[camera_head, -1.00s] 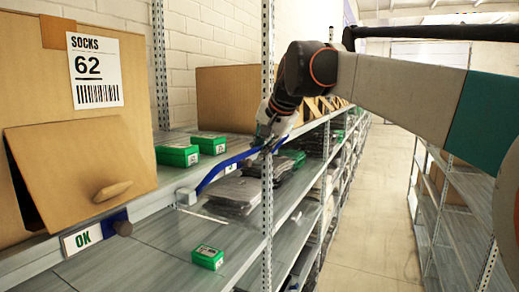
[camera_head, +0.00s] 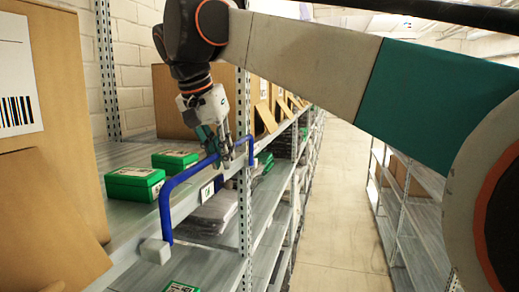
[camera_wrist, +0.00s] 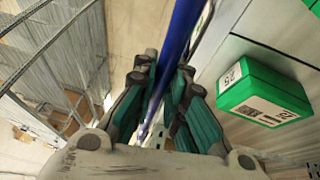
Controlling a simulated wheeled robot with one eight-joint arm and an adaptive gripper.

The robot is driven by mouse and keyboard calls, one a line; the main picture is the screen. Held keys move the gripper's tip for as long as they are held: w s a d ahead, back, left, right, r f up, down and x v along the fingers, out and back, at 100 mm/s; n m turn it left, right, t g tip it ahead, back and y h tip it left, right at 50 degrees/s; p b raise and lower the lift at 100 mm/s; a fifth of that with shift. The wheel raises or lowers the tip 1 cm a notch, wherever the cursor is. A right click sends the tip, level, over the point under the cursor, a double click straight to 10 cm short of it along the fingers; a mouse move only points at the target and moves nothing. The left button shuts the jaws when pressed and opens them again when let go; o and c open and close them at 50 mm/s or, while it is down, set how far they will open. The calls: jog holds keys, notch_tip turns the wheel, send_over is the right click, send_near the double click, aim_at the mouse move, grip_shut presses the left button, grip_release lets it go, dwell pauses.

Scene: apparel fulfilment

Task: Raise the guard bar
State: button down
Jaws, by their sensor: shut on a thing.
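The guard bar (camera_head: 185,178) is a blue bent bar in front of the shelving. Its near end turns down to a light grey block (camera_head: 156,251) at the shelf edge, and its far end bends down by the upright. My gripper (camera_head: 226,160) is shut on the bar's long middle stretch. In the wrist view the bar (camera_wrist: 181,32) runs between the fingers of my gripper (camera_wrist: 160,85). The fingers hide part of the bar.
Green boxes (camera_head: 134,184) and (camera_head: 175,160) stand on the shelf behind the bar. A metal upright (camera_head: 243,165) is close to my gripper. A large cardboard box (camera_head: 45,110) fills the left. The aisle floor (camera_head: 335,200) is clear.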

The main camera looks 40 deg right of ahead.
jog(key=shift+a+f, duration=0.1)
dwell(0.5)
jog(key=c, duration=1.6)
grip_release()
jog(key=shift+w, duration=0.1)
jog(key=v, duration=1.2)
jog(key=shift+w+a, duration=0.15)
jog(key=shift+w, duration=0.05)
